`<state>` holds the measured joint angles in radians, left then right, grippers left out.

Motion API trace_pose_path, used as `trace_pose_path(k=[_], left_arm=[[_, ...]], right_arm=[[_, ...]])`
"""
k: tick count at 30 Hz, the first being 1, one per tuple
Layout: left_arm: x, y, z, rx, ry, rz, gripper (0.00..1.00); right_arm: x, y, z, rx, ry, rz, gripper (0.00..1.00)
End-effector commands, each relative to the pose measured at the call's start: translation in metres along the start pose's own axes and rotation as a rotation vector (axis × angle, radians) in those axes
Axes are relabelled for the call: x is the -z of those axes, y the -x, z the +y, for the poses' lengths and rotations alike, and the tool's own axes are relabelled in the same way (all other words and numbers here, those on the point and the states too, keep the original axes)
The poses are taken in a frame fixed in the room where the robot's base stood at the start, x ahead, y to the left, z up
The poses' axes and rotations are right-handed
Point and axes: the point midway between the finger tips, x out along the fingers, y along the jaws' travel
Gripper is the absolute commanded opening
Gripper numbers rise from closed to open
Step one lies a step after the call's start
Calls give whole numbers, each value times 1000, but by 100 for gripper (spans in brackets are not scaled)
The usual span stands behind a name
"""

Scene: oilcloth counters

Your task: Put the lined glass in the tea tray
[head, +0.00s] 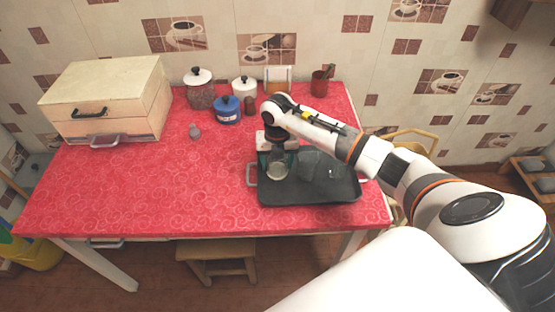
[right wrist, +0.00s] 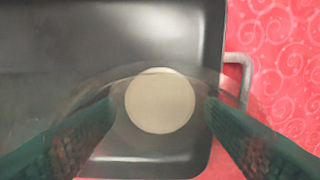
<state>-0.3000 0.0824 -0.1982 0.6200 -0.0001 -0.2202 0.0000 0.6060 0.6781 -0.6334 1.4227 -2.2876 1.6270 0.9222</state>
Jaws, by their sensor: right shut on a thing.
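The lined glass (head: 277,170) is a clear glass, upright in my right gripper (head: 277,153). In the right wrist view I look down into the glass (right wrist: 160,100), with its pale round bottom between the two green finger pads of the gripper (right wrist: 160,122). The dark tea tray (head: 300,196) lies on the red counter. The glass is over the tray's left part, close to the handle; I cannot tell whether it touches the floor of the tray. The tray also fills much of the wrist view (right wrist: 110,40). My left gripper is out of view.
A dark patch (head: 322,168) shows in the tray's right half; I cannot tell if it is an object or shadow. Several jars, a blue pot (head: 228,110) and a red mug (head: 320,84) stand behind. A cream box (head: 105,100) is at the left. The front left counter is clear.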

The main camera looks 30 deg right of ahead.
Motion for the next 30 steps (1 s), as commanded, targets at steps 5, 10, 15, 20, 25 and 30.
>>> trace_pose_path(k=[5,10,15,20,25,30], left_arm=[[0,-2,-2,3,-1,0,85],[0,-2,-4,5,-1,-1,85],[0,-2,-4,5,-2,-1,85],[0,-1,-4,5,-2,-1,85],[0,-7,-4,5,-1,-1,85],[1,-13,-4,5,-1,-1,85]], right_arm=[[0,-2,0,0,0,1,34],[0,-2,0,-1,0,0,72],[0,-2,0,-1,0,0,72],[1,6,0,1,1,2,72],[2,34,0,2,1,5,72],[1,72,0,2,1,5,72]])
